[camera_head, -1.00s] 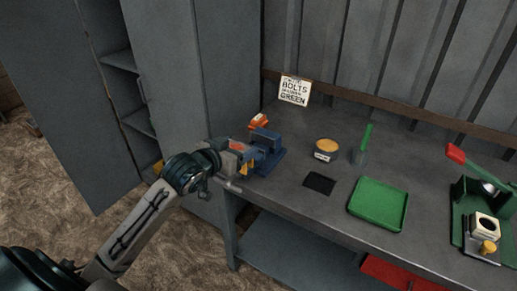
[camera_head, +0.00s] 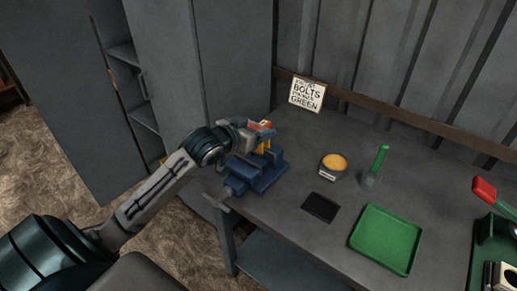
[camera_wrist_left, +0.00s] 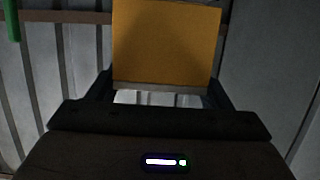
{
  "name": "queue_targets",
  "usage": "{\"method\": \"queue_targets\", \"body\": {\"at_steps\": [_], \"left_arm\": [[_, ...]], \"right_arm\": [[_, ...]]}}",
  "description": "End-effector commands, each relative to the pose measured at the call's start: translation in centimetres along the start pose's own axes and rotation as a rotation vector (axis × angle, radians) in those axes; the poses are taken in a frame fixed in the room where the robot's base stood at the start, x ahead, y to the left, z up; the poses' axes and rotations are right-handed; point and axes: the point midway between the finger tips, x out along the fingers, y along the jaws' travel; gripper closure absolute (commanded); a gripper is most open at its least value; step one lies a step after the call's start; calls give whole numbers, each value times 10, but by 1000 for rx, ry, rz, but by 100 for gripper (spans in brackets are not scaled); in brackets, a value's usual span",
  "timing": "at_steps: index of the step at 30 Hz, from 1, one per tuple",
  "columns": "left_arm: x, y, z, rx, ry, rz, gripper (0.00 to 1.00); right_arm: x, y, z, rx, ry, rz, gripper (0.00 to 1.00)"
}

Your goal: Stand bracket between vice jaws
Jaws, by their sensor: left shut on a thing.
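The blue vice (camera_head: 262,176) stands at the left front corner of the bench, with its handle toward the front edge. My left gripper (camera_head: 262,142) is above the vice and shut on the yellow bracket (camera_head: 266,146). In the left wrist view the bracket (camera_wrist_left: 166,42) shows as a flat yellow plate between the fingers. In the head view the gripper hides most of it. I cannot tell whether the bracket's lower end is between the vice jaws. My right gripper is not in view.
An orange-red item (camera_head: 265,124) is partly hidden behind the gripper. A round tin (camera_head: 333,167), a cup with a green handle (camera_head: 375,170), a black mat (camera_head: 320,207) and a green tray (camera_head: 386,238) lie to the right. A sign (camera_head: 306,94) stands behind.

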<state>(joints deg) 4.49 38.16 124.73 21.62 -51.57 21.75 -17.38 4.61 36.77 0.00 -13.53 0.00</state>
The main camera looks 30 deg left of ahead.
Motion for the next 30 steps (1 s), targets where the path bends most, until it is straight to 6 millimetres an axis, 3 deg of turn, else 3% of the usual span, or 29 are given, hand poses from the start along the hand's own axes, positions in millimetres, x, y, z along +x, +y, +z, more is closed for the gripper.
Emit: {"method": "queue_targets", "body": {"at_steps": [3,11,16,27,28,30], "left_arm": [[5,1,18,-2,1,1,71],[11,0,36,-1,3,1,71],[18,0,59,-2,2,1,71],[20,0,65,2,5,0,71],[21,0,67,1,1,0,25],[20,0,66,1,1,0,12]], "right_arm": [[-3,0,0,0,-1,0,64],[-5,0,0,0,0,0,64],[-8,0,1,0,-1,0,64],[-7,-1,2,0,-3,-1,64],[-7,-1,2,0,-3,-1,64],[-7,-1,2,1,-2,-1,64]]}}
